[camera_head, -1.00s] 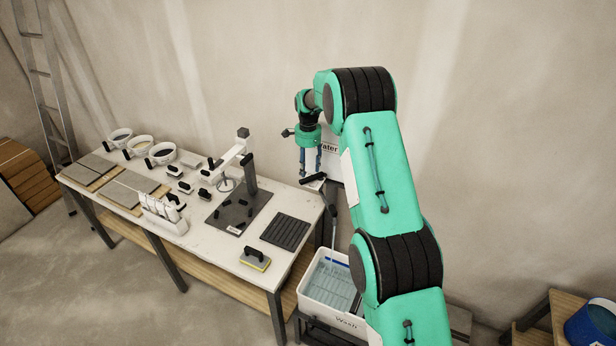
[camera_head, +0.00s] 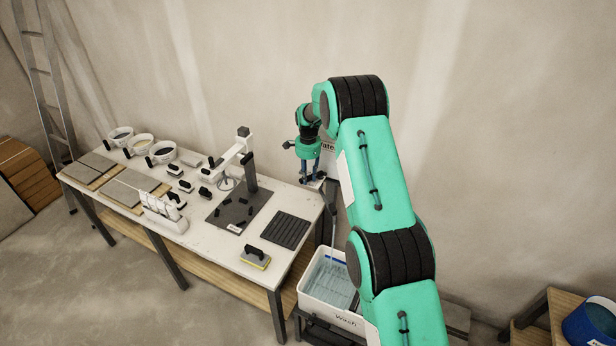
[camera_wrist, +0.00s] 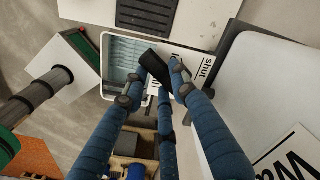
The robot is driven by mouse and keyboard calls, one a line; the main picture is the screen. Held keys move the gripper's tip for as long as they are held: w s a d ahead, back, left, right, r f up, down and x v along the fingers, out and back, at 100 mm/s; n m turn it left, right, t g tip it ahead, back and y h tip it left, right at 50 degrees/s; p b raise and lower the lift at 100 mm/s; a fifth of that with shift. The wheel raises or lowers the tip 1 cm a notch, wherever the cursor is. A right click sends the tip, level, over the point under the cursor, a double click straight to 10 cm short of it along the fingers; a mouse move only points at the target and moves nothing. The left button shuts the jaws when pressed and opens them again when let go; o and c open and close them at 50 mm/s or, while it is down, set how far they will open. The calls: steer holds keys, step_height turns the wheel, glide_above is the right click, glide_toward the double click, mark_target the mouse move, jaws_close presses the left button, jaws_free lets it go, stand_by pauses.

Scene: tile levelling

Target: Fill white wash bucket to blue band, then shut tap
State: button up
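The white wash bucket (camera_head: 347,316), marked "Wash", stands below the tap at the table's right end. It holds pale blue water (camera_head: 328,283), and a thin stream (camera_head: 333,236) seems to fall into it. I cannot tell how the water stands against the blue band. The black tap lever (camera_wrist: 155,68) shows in the wrist view, beside a label reading "shut" (camera_wrist: 205,68). My gripper (camera_head: 316,177) is over the tap. In the wrist view its blue fingers (camera_wrist: 152,88) are apart, with the lever near and between their tips. Contact is unclear.
A white tank marked "Water" (camera_wrist: 255,85) stands beside the tap. The table (camera_head: 205,262) left of the bucket carries a black ribbed mat (camera_head: 286,230), a yellow sponge float (camera_head: 255,258), a stand (camera_head: 249,170) and several bowls. A blue bucket (camera_head: 590,325) is at lower right.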

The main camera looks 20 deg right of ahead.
jaws_close()
steer(key=shift+w+m+b, duration=0.2)
steer(key=shift+m+b, duration=0.1)
steer(key=w+m+b, duration=0.2)
steer(key=m, duration=0.1)
steer(key=shift+a+f, duration=0.1)
steer(key=w+m, duration=0.1)
steer(key=w+m+b, duration=0.1)
steer(key=m, duration=0.1)
steer(key=shift+d+m, duration=0.2)
steer(key=shift+m, duration=0.1)
steer(key=shift+w+d+m+b, duration=0.25)
steer(key=shift+w+m, duration=0.1)
steer(key=shift+m, duration=0.35)
steer(key=shift+w+d+m+b, duration=0.1)
steer(key=shift+w+m+b, duration=0.2)
steer(key=shift+m, duration=0.4)
steer(key=o, duration=0.8)
jaws_free()
